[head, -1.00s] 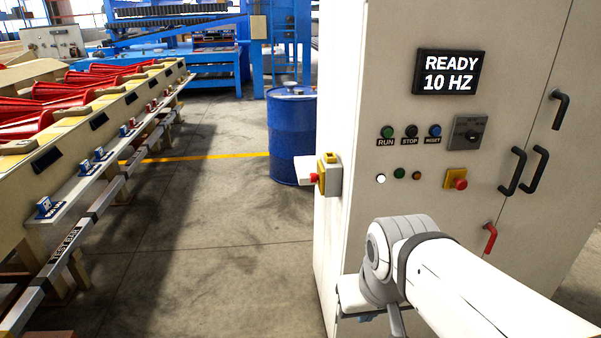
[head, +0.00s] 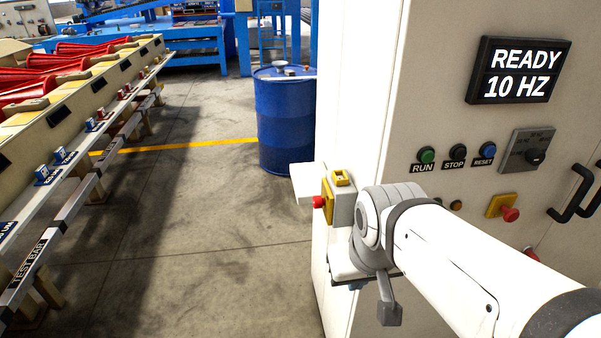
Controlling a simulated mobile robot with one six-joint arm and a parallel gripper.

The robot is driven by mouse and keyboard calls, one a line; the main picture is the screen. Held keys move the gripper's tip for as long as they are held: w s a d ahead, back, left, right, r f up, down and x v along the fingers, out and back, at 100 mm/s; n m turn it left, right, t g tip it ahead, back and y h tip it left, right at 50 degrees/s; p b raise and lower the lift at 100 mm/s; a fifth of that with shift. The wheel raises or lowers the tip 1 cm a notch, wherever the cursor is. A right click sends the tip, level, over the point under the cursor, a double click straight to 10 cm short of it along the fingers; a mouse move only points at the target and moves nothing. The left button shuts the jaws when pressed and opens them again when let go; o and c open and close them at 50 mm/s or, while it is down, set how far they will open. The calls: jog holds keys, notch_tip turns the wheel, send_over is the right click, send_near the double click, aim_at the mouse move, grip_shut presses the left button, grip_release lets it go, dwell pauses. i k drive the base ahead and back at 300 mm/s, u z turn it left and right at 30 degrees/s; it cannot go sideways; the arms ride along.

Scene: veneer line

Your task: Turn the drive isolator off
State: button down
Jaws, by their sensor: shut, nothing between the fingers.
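A pale cabinet (head: 440,60) fills the right side of the head view. On its front is a grey square plate with a black rotary handle, seemingly the drive isolator (head: 526,151); its small markings are unreadable. Below it is a yellow plate with a red knob (head: 505,209). A dark display (head: 518,72) reads READY 10 HZ. My arm crosses in from the lower right. The grey end piece below its wrist appears to be my gripper (head: 390,313). It looks shut and empty, left of and below the isolator, apart from it.
Green RUN (head: 426,155), black STOP (head: 457,151) and blue RESET (head: 488,149) buttons sit left of the isolator. A yellow box with a red button (head: 328,203) is on the cabinet's left side. A blue drum (head: 284,120) stands behind.

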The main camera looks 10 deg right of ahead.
aim_at(318, 202)
jog(key=z, duration=0.05)
jog(key=k, duration=1.05)
jog(key=u, duration=0.75)
jog(key=i, duration=1.6)
jog(key=z, duration=0.75)
